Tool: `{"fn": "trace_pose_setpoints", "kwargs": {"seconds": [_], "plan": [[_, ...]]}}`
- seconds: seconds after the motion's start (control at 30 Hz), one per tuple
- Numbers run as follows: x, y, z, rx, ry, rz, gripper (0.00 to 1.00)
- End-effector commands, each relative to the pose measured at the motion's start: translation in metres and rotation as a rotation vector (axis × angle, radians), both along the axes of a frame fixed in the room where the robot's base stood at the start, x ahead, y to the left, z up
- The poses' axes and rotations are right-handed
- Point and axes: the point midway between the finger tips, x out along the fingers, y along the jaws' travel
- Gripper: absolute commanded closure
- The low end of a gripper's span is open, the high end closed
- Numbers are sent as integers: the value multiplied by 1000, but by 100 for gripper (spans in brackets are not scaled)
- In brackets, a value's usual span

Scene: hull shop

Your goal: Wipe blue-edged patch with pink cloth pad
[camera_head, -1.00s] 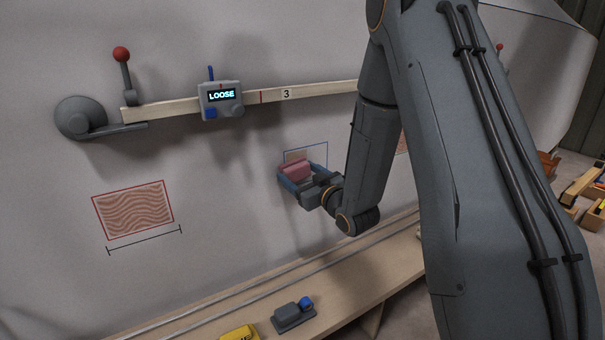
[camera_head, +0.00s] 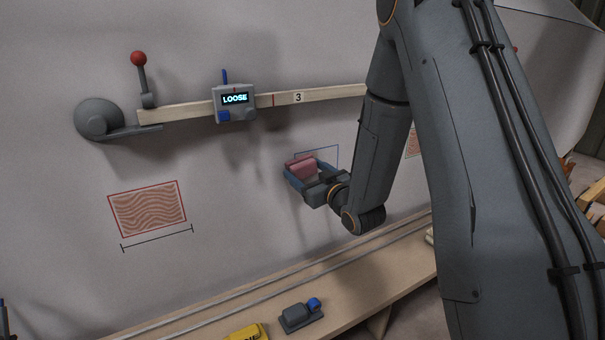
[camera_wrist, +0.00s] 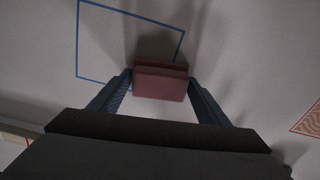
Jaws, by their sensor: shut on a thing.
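My gripper (camera_head: 302,170) is shut on the pink cloth pad (camera_head: 300,165), held in front of the grey hull wall. The pad also shows between the fingers in the wrist view (camera_wrist: 160,82). The blue-edged patch (camera_head: 330,147) is partly hidden behind the pad and gripper. In the wrist view the blue outline (camera_wrist: 78,40) frames plain grey surface, and the pad overlaps its lower right part. I cannot tell whether the pad touches the wall.
A red-edged patch with wavy lines (camera_head: 148,208) is at left on the wall. A wooden batten (camera_head: 330,94) with a device reading LOOSE (camera_head: 234,100) runs above. A wooden ledge (camera_head: 260,305) below holds a grey-blue tool (camera_head: 301,316) and a yellow object (camera_head: 247,332).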

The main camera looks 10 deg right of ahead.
Motion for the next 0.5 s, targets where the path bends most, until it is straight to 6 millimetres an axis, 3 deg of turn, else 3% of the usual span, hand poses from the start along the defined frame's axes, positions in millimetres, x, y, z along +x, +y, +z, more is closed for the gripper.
{"fn": "trace_pose_setpoints", "kwargs": {"seconds": [0.5], "plan": [[9, -28, 0, 0, 0, -2, 50]]}}
